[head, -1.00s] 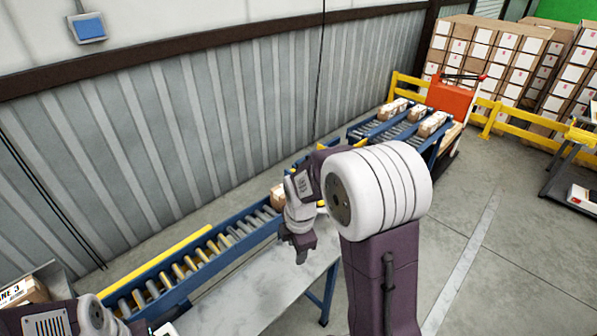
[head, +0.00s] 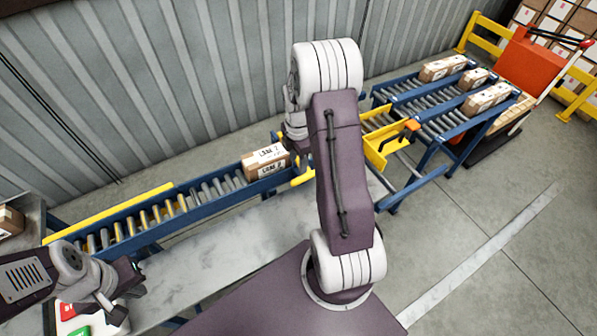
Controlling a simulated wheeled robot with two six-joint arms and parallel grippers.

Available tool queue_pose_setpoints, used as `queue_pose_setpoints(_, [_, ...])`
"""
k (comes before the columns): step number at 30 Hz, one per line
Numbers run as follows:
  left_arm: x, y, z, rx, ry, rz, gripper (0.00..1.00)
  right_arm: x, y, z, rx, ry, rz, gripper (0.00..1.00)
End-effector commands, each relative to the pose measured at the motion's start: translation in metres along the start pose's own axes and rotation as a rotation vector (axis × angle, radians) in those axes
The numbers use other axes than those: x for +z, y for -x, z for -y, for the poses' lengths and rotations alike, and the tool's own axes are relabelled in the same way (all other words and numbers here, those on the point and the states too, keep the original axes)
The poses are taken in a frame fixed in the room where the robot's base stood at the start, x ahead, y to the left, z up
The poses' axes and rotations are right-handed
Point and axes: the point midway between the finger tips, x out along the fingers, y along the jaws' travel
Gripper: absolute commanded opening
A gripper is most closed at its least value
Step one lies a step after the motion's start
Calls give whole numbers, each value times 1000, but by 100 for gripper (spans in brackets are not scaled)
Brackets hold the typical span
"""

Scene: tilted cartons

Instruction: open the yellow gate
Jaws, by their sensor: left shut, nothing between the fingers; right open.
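The yellow gate (head: 377,150) stands right of my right arm, between the near roller conveyor and the blue roller lanes. An orange handle (head: 412,125) sits at its upper right end. My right upper arm hides whatever lies left of the gate. My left gripper (head: 118,312) is at the lower left, shut and empty, far from the gate, above a panel with a red and a green button.
A carton (head: 266,162) lies on the near conveyor (head: 150,230), left of my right arm. Several cartons lie on the far roller lanes (head: 430,105). An orange pallet truck (head: 530,70) stands behind. A grey worktop (head: 220,250) runs in front; open floor lies at right.

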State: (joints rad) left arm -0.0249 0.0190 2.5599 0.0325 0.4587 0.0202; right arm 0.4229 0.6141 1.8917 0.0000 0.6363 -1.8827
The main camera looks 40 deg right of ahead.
Motion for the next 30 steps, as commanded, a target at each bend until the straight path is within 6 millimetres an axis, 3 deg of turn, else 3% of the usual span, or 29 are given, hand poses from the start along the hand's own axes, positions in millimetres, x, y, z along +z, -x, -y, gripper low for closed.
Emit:
queue_pose_setpoints(5, [0,0,0,0,0,0,0,0,-11,1,-4,0,-1,44])
queue_pose_setpoints(16, [-1,6,0,0,0,0,0,0,-80,1,-3,0,-1,44])
queue_pose_setpoints(27, [0,6,0,0,0,0,0,0,-91,0,1,0,0,44])
queue_pose_setpoints(30, [0,6,0,0,0,0,0,0,-91,0,1,0,0,16])
